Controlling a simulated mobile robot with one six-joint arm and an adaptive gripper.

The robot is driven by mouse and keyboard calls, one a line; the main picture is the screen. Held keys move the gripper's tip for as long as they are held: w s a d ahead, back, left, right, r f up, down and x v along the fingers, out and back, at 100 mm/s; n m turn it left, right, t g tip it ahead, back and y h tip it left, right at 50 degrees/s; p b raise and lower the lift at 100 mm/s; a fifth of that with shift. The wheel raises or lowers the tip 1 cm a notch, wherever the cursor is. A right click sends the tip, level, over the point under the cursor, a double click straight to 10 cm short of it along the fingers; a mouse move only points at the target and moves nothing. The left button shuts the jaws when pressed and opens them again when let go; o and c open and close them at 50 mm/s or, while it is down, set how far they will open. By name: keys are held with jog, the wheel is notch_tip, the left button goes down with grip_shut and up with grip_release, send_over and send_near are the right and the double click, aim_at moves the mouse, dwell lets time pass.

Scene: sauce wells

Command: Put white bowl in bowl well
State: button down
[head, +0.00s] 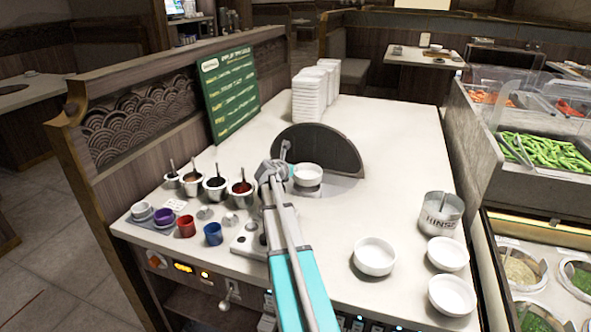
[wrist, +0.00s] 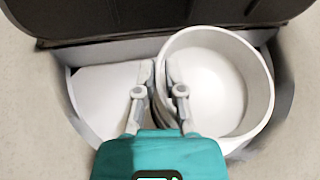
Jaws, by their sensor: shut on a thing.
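The white bowl (head: 308,171) is upright at the end of my gripper (head: 289,172), over the bowl well (head: 345,187) in front of a dark half-round panel. In the wrist view the bowl (wrist: 215,75) is right of centre, above the right part of the well (wrist: 82,100). My gripper (wrist: 160,88) is shut on the bowl's left wall, one finger inside and one outside. A pale round shape shows just under the bowl in the head view. I cannot tell whether the bowl touches it. The bowl hides the right part of the well floor.
The dark panel (head: 318,144) stands right behind the well. Three other white bowls, including one near the front (head: 374,256), sit at the right near a metal container (head: 441,212). Sauce pots (head: 240,194) and cups stand left. Stacked white dishes (head: 309,96) are behind.

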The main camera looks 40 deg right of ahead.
jog(key=shift+f+b, duration=0.6)
jog(key=shift+f, duration=0.3)
jog(key=shift+f+b, duration=0.5)
jog(key=c, duration=0.7)
grip_release()
jog(key=shift+o, duration=0.2)
jog(key=shift+r, duration=0.2)
